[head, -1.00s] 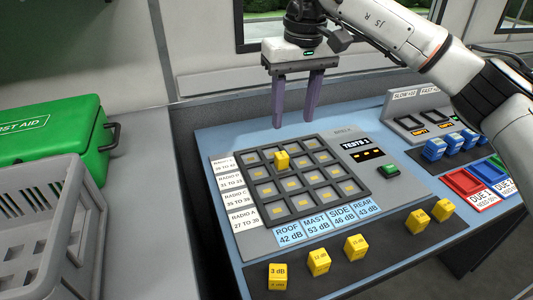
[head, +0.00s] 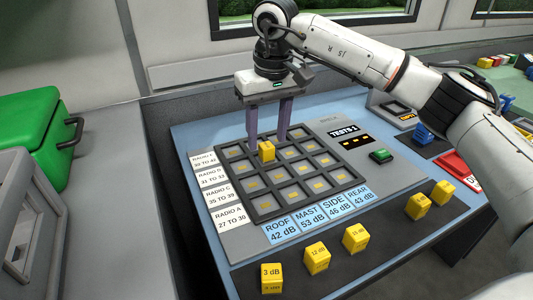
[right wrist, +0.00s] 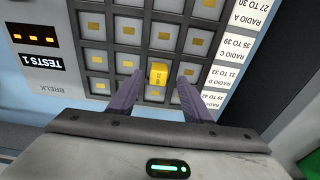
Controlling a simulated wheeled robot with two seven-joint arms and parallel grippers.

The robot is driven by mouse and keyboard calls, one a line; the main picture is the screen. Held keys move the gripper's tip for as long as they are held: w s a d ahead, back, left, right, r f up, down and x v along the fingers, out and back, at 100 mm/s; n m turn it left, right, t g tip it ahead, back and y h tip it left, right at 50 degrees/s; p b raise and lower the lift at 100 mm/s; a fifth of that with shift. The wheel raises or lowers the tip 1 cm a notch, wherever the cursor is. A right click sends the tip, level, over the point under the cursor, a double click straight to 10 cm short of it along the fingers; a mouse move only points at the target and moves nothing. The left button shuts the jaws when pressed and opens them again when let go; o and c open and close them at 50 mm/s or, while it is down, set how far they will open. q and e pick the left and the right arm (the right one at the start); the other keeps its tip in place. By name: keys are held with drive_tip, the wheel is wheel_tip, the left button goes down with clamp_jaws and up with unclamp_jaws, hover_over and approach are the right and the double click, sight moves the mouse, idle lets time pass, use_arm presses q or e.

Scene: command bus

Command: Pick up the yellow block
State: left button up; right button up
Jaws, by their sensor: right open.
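My right gripper (head: 268,138) is open and empty, pointing down just above and behind this block. In the right wrist view the block (right wrist: 158,75) shows between the spread purple fingertips (right wrist: 156,84), with a gap on each side. Other yellow blocks stand on the dark front strip: a 3 dB one (head: 271,278), a 12 dB one (head: 317,257), one near the middle (head: 356,238) and two at the right (head: 418,206). My left gripper is not in view.
A green button (head: 381,156) and the TESTS display (head: 349,137) are right of the grid. Blue blocks (head: 422,135) and a red tray (head: 459,166) lie farther right. A green first aid case (head: 30,140) and a grey crate (head: 22,235) stand at left.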

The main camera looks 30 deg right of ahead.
sight(267, 145)
drive_tip(key=f, duration=0.3)
drive_tip(key=shift+w+d+f, duration=0.15)
drive_tip(key=shift+w+f, duration=0.2)
drive_tip(key=shift+f, duration=0.05)
drive_tip(key=shift+r, duration=0.1)
drive_tip(key=c, duration=1.1)
